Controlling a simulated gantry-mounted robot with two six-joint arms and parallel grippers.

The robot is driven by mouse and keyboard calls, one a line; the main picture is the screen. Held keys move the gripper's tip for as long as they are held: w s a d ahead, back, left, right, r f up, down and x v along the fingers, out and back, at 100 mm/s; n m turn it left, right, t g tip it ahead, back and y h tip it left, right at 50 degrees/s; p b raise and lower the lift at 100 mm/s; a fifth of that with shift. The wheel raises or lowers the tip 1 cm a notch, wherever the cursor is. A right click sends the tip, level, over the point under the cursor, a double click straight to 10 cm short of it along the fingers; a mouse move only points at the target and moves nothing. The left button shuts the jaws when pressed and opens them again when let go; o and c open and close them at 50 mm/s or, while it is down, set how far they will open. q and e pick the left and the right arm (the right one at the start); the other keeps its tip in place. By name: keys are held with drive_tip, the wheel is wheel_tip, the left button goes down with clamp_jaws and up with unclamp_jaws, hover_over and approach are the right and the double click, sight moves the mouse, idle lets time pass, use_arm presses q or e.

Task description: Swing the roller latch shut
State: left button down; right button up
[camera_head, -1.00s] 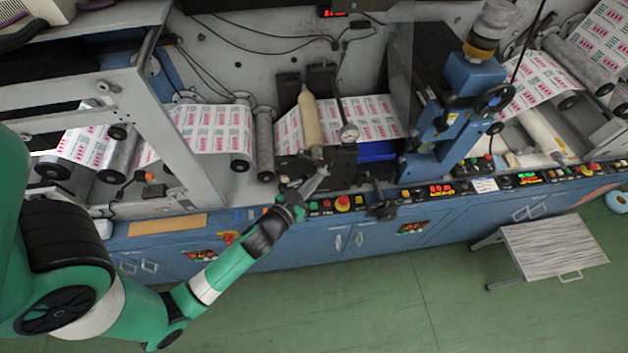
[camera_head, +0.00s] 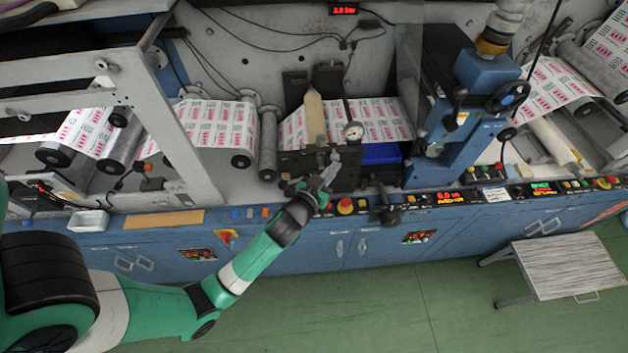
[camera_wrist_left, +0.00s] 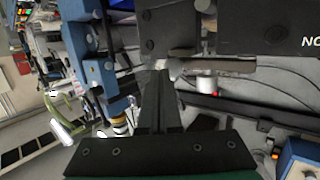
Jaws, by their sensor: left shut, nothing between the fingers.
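The nip unit holds a tan roller (camera_head: 314,118) over the printed web, with a dark block (camera_head: 345,170) at its front. My left gripper (camera_head: 331,170) is at the front of this block, its fingers shut with nothing between them. In the left wrist view the dark fingers (camera_wrist_left: 160,98) point at a pale metal lever (camera_wrist_left: 235,69) on the dark block, which I take as the roller latch. The fingertips are at or very close to its left end; I cannot tell whether they touch. The latch is hard to make out in the head view. My right gripper is out of view.
A round gauge (camera_head: 353,131) stands above the block. A blue box (camera_head: 380,153) and a blue column (camera_head: 480,100) with a handwheel are to its right. Buttons, including a red one (camera_head: 346,205), line the front ledge. A stool (camera_head: 568,266) stands on open green floor.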

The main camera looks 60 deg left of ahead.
use_arm(q)
drive_tip(key=shift+w+a+f, duration=0.1)
drive_tip(key=shift+w+a, duration=0.05)
drive_tip(key=shift+w, duration=0.15)
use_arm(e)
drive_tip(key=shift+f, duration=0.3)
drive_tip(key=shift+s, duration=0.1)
use_arm(q)
drive_tip(key=s+d+r+b, duration=0.1)
drive_tip(key=s+d+r, duration=0.1)
drive_tip(key=s+d, duration=0.5)
drive_tip(key=d, duration=0.4)
drive_tip(key=shift+d+r+b, duration=0.35)
drive_tip(key=shift+d+r, duration=0.05)
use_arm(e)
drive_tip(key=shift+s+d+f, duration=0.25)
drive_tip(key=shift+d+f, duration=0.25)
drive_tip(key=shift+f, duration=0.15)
use_arm(q)
drive_tip(key=shift+s, duration=0.1)
